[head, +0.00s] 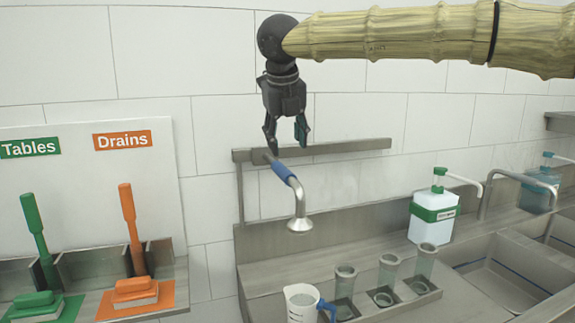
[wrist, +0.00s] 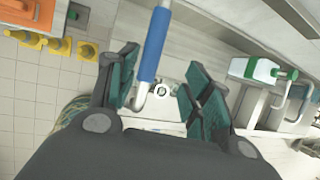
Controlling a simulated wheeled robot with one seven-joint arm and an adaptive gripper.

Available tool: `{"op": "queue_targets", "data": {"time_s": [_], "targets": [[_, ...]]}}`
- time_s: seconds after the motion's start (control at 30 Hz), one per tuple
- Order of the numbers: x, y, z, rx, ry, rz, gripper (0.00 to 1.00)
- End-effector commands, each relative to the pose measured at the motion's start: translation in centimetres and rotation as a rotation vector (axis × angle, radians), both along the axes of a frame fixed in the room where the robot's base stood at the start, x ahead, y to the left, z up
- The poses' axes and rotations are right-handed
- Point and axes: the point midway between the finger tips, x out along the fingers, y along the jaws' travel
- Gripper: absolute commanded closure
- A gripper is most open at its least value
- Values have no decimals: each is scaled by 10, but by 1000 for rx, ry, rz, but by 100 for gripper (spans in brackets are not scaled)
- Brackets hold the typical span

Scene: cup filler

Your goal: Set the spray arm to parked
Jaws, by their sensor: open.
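The spray arm (head: 297,195) is a bent metal pipe with a blue grip sleeve (head: 283,171) and a round spray head (head: 300,224). It comes out from a steel wall rail and its head hangs down over the counter, above and near a white jug. My gripper (head: 286,146) is open, pointing down just above the pipe near the rail. In the wrist view the blue sleeve (wrist: 152,47) lies between the open fingers of my gripper (wrist: 158,85), closer to the left finger. I cannot tell whether a finger touches it.
A white jug (head: 300,303) and several clear cups (head: 388,268) stand on the steel counter below. A green-topped pump bottle (head: 433,215) and sinks are to the right. A board with green and orange brushes (head: 132,228) is at left. The wall rail (head: 345,147) runs behind my gripper.

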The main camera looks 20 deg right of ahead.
Motion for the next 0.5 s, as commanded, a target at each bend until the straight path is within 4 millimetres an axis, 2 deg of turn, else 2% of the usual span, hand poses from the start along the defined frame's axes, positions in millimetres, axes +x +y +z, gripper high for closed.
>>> {"op": "queue_targets", "data": {"time_s": [0.2, 0.5], "targets": [[16, -7, -36, -2, 8, -1, 51], [30, -16, -70, -3, 4, -4, 51]]}}
